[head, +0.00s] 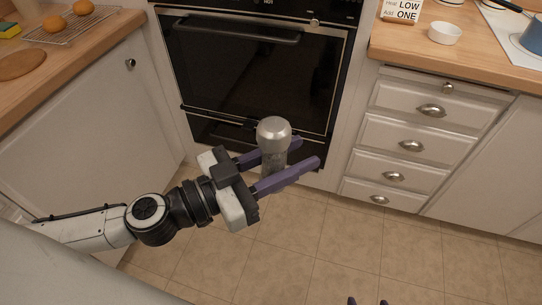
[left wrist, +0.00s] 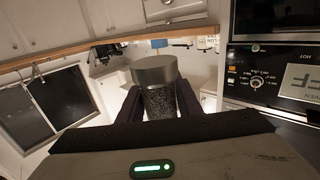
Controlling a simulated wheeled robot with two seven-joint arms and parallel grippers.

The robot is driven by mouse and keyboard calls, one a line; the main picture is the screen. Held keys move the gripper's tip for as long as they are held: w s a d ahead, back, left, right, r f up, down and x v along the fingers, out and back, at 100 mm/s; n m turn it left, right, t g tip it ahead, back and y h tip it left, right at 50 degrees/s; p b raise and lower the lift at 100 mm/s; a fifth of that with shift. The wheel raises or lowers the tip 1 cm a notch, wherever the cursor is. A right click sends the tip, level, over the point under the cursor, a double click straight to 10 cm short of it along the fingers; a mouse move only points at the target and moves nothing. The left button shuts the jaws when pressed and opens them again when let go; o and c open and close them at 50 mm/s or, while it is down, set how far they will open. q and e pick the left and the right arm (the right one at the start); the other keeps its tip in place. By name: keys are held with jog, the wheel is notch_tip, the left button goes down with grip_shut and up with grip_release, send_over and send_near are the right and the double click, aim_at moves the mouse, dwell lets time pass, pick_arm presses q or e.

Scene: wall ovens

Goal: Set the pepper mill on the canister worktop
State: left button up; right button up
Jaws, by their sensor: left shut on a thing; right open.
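The pepper mill (head: 273,136) has a rounded metal top and a see-through body with dark contents. My left gripper (head: 290,160) is shut on its body and holds it upright in the air in front of the oven. The mill also shows between the fingers in the left wrist view (left wrist: 156,88). My right gripper (head: 368,301) shows only as fingertips at the bottom edge of the head view, apart and empty. No canister shows clearly, so I cannot tell which worktop (head: 460,62) is the canister one; a wooden worktop is at the right.
The black oven (head: 250,70) stands between the worktops.

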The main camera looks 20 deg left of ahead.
pick_arm(q)
jog(key=shift+w+d+r+m+g+h, duration=1)
jog(key=shift+d+m+g+h, duration=1.1)
jog(key=shift+d+g, duration=0.85)
notch_tip(320, 180, up, 9)
jog(key=w+d+n+t+y, duration=0.2)
jog(key=n+t+y, duration=0.8)
jog(key=y, duration=0.6)
jog(key=shift+d+n, duration=0.25)
jog(key=shift+n, duration=1.05)
pick_arm(e)
jog(key=shift+s, duration=0.1)
